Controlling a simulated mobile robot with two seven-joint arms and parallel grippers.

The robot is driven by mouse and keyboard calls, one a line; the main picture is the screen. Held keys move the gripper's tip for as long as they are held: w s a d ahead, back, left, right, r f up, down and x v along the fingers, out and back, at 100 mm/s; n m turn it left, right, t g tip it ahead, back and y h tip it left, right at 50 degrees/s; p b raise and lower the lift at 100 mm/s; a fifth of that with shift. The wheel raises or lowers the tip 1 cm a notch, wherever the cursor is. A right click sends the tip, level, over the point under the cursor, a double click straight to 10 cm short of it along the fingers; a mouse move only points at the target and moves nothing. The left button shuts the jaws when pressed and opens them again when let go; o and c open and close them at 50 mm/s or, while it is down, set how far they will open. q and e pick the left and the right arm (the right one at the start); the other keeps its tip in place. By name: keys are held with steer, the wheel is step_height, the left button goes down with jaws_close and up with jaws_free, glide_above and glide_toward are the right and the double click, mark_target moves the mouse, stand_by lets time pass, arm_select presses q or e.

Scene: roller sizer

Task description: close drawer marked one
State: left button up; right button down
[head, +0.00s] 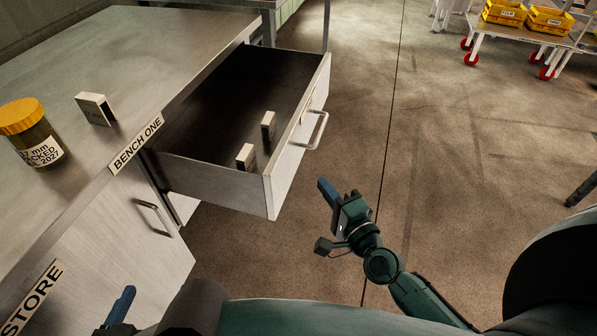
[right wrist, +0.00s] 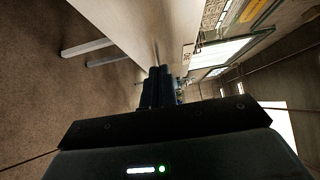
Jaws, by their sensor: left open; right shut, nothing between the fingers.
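The drawer (head: 273,187) under the bench top marked BENCH ONE stands pulled out, and its dark inside shows. Two small boxes, one near the front corner (head: 246,157) and one beyond it (head: 268,132), stand in it. Its bar handle (head: 315,129) is on the front panel. My right gripper (head: 326,190) is shut and empty, in front of the drawer's near front corner and apart from it. In the right wrist view its fingers (right wrist: 158,88) are together, with a pale panel and bars beside them. My left gripper (head: 122,304) shows only partly at the bottom left, below the bench edge.
On the bench top (head: 150,45) stand a jar with a yellow lid (head: 35,135) and a small box (head: 95,109). A cabinet door with a handle (head: 155,217) is below. A cart with yellow bins (head: 503,12) is far right. The floor before the drawer is clear.

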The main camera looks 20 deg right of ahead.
mark_target(291, 162)
steer(key=shift+w+a, duration=0.7)
steer(key=shift+w, duration=0.3)
steer(key=shift+w+a, duration=0.65)
steer(key=shift+w, duration=0.4)
steer(key=shift+w+a, duration=0.7)
steer(key=shift+w, duration=0.3)
steer(key=shift+a, duration=0.1)
